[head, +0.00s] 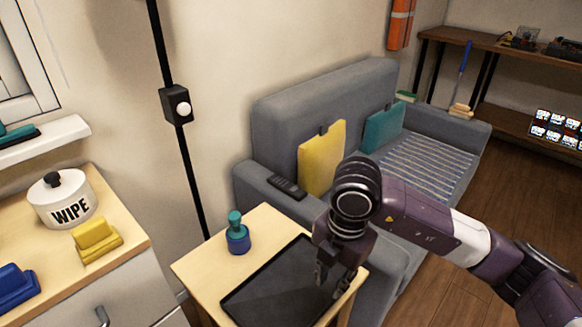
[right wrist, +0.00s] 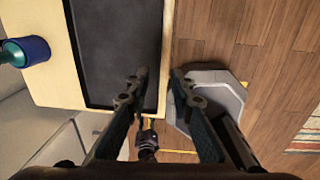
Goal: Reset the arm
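My right arm, purple and white, reaches in from the right in the head view. Its gripper (head: 334,281) points down over the right edge of a small wooden side table (head: 205,262) and the black tray (head: 275,290) on it. In the right wrist view the gripper (right wrist: 159,76) has its two fingers apart, with nothing between them. The tray (right wrist: 115,45) lies beyond the left finger, and the table's edge and the floor show between the fingertips. My left gripper is in neither view.
A grey sofa (head: 290,95) with a yellow cushion (head: 322,155) and a remote (head: 287,187) is behind. A counter (head: 130,245) with a WIPE canister (head: 62,202) is left. Wooden floor is open at right.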

